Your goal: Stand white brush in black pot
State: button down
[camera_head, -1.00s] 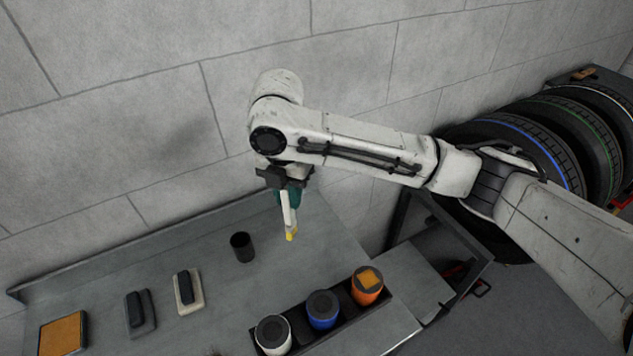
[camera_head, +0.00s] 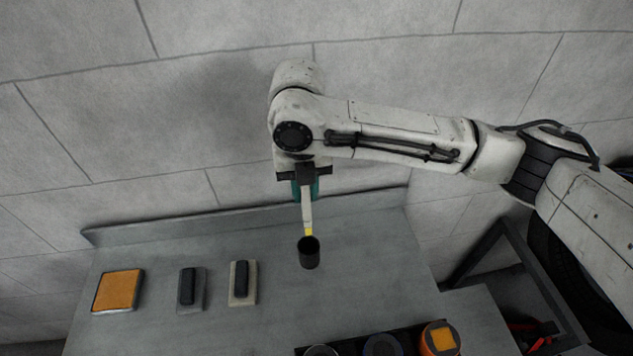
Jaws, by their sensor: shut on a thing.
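The white brush (camera_head: 307,214) hangs upright below my gripper (camera_head: 306,190), with its yellow end (camera_head: 309,231) pointing down. My gripper is shut on its upper part. The black pot (camera_head: 309,257) stands on the grey bench. The yellow end shows at the far side of the pot's rim and overlaps it in the picture. I cannot tell whether it is above, behind or just inside the opening.
Left of the pot on the bench (camera_head: 200,330) are a beige block with a dark grip (camera_head: 242,284), a grey one (camera_head: 191,289) and an orange pad (camera_head: 118,290). A black tray with several cans, one orange (camera_head: 440,338), is at the front. A wall rises behind.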

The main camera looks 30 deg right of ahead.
aim_at(307, 221)
jog(key=shift+f+b, duration=3.65)
jog(key=shift+f, duration=1.8)
jog(key=c, duration=0.9)
grip_release()
notch_tip(307, 221, up, 11)
jog(key=shift+s+d+r+b, duration=0.1)
jog(key=shift+b, duration=0.25)
